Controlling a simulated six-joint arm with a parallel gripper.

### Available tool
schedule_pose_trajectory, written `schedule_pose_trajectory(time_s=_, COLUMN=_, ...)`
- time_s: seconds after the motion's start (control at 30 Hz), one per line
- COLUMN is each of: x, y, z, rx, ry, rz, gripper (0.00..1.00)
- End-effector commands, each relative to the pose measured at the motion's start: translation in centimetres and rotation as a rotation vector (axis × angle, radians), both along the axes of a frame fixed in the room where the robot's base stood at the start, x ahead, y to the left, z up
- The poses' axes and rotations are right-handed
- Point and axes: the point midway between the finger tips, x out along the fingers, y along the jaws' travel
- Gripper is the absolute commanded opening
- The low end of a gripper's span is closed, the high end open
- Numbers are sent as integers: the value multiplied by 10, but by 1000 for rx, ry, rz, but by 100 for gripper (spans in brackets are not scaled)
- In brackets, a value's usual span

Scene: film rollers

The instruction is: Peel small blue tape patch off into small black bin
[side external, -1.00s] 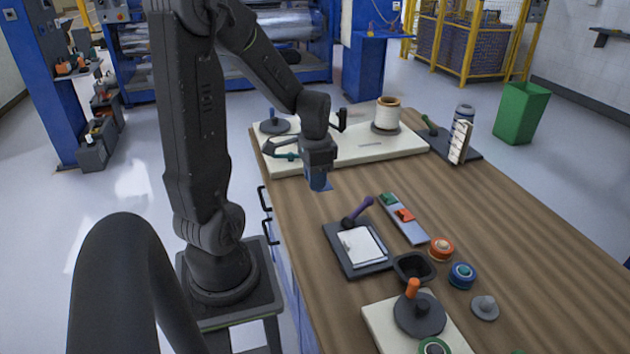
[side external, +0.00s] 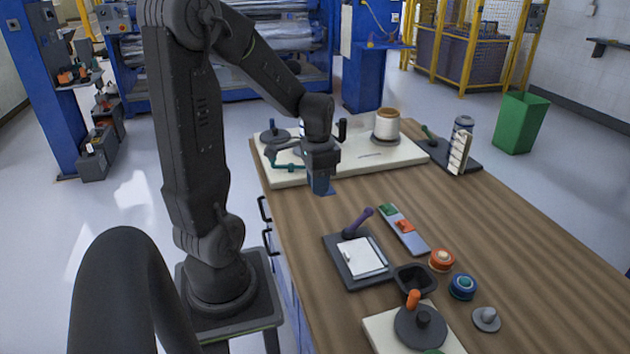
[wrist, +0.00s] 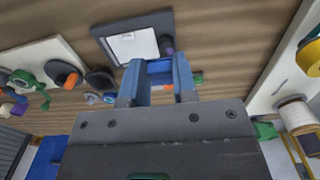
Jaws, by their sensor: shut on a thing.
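My gripper (side external: 321,188) hangs over the near-left part of the wooden bench, just in front of the long cream board. Its blue fingers are shut on a small blue tape patch (wrist: 160,68), which shows between the fingertips in the wrist view. In the side view the patch blends with the fingers, and I cannot tell whether it still touches the bench. The small black bin (side external: 414,279) stands open farther down the bench, right of the clipboard and well apart from my gripper.
A dark clipboard with white paper (side external: 363,257) and a purple-handled tool (side external: 357,224) lie between my gripper and the bin. A grey strip (side external: 404,229), an orange roll (side external: 442,260) and a blue roll (side external: 462,287) lie nearby.

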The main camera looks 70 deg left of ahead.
Motion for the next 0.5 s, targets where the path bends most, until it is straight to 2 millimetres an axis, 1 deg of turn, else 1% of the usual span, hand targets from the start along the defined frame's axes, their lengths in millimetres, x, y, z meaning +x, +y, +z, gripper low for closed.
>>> schedule_pose_trajectory(time_s=0.07, x=13, y=-8, z=-4, rx=-2, ry=3, rz=-37, gripper=1)
schedule_pose_trajectory(time_s=0.17, x=38, y=-24, z=-11, rx=-3, ry=6, rz=-106, gripper=1)
schedule_pose_trajectory(time_s=0.27, x=68, y=-52, z=-21, rx=-3, ry=11, rz=-195, gripper=1)
schedule_pose_trajectory(time_s=0.3, x=79, y=-64, z=-26, rx=-2, ry=12, rz=-230, gripper=1)
schedule_pose_trajectory(time_s=0.37, x=95, y=-85, z=-33, rx=-1, ry=14, rz=-284, gripper=1)
schedule_pose_trajectory(time_s=0.4, x=105, y=-99, z=-38, rx=-1, ry=16, rz=-316, gripper=1)
schedule_pose_trajectory(time_s=0.5, x=124, y=-133, z=-50, rx=2, ry=17, rz=-391, gripper=1)
